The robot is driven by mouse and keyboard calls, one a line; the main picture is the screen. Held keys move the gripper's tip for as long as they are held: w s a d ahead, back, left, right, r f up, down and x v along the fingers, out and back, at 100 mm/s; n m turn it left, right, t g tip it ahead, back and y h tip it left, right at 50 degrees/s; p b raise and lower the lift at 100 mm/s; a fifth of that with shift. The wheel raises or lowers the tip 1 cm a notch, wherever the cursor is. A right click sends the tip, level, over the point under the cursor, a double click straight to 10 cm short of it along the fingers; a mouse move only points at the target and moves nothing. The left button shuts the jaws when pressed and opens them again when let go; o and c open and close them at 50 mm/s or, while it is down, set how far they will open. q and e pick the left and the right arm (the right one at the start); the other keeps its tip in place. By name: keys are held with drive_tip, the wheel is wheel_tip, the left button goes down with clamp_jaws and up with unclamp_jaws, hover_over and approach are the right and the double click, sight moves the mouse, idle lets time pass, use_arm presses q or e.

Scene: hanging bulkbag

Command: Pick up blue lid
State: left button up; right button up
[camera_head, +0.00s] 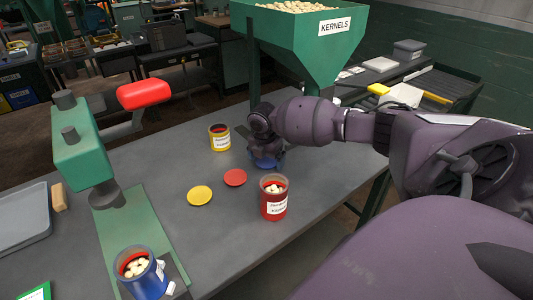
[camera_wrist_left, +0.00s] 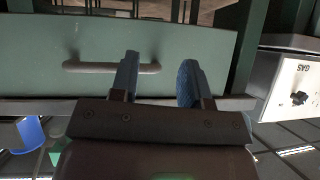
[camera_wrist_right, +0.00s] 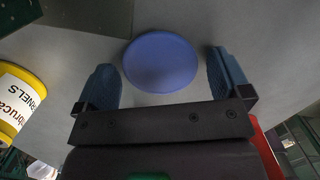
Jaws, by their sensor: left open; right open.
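The blue lid (camera_wrist_right: 160,62) lies flat on the grey table in the right wrist view, between the fingertips of my right gripper (camera_wrist_right: 165,80). The jaws are open and apart from it at both sides. In the head view a bit of the blue lid (camera_head: 270,160) shows beneath my right gripper (camera_head: 262,140), which mostly hides it. My left gripper (camera_wrist_left: 158,80) is open and empty in the left wrist view, facing a green panel with a bar handle (camera_wrist_left: 112,67). It is not in the head view.
A yellow can (camera_head: 219,138), a red can (camera_head: 273,198) and a blue can (camera_head: 139,272) stand on the table. A yellow lid (camera_head: 199,195) and red lid (camera_head: 235,177) lie between. A green press (camera_head: 82,150) stands left, a kernel hopper (camera_head: 300,40) behind.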

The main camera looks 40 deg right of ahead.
drive_tip(key=shift+c, duration=0.2)
drive_tip(key=c, duration=0.7)
use_arm(q)
drive_tip(key=shift+s+f, duration=0.1)
drive_tip(key=shift+s, duration=0.15)
use_arm(e)
drive_tip(key=shift+c, duration=0.3)
